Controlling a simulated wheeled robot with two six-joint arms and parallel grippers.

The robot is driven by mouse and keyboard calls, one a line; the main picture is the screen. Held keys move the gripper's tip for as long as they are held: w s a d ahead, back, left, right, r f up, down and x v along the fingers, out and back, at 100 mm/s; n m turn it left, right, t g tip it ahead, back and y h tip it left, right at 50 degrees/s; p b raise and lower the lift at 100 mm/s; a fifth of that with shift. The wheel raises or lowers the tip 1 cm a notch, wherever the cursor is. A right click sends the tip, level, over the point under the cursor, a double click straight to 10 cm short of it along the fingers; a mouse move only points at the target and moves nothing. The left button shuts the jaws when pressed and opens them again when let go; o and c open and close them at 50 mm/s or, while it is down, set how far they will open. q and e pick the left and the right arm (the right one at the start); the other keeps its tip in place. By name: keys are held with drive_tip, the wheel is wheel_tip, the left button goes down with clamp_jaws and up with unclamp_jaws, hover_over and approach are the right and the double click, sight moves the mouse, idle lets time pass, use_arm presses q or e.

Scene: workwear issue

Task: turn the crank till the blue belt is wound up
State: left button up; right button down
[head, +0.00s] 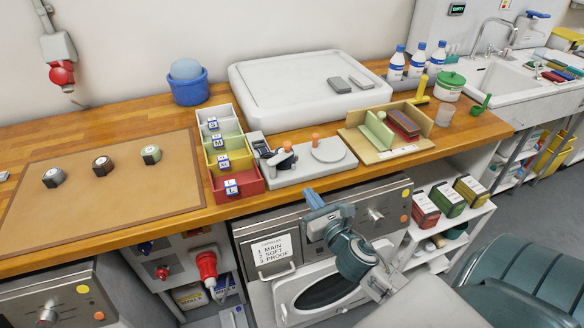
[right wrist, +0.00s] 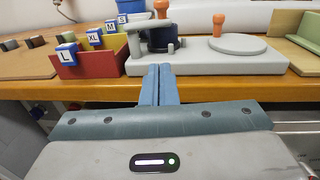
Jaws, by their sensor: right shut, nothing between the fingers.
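The winder's pale grey base (head: 310,167) stands near the worktop's front edge; it also shows in the right wrist view (right wrist: 205,66). At its left is a dark blue roll (right wrist: 158,39) of belt, under a grey crank arm (right wrist: 150,24) with an orange knob (right wrist: 161,8). At its right is a round grey disc (right wrist: 238,44), with a second orange knob (right wrist: 219,22) at its left side. My right gripper (head: 312,198) is in front of the worktop edge, apart from the winder. Its blue fingers (right wrist: 155,84) are together and empty. My left gripper is out of view.
Coloured size bins (head: 240,184) stand close left of the winder. A wooden stand (head: 372,150) with green and red pieces is at its right, and a large white slab (head: 290,95) behind. Below the edge is a machine front (head: 270,225).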

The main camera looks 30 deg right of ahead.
drive_tip(key=p, duration=0.3)
approach(287, 164)
drive_tip(key=w, duration=0.5)
drive_tip(key=shift+w+d+r, duration=0.15)
drive_tip(key=shift+d, duration=0.15)
drive_tip(key=shift+w, duration=0.75)
drive_tip(key=shift+w+d+r+p, duration=0.1)
drive_tip(key=shift+w+d+p, duration=0.05)
drive_tip(key=shift+w+p, duration=0.55)
drive_tip(key=shift+w, duration=0.1)
drive_tip(key=shift+d+f, duration=0.1)
drive_tip(key=shift+f, duration=0.2)
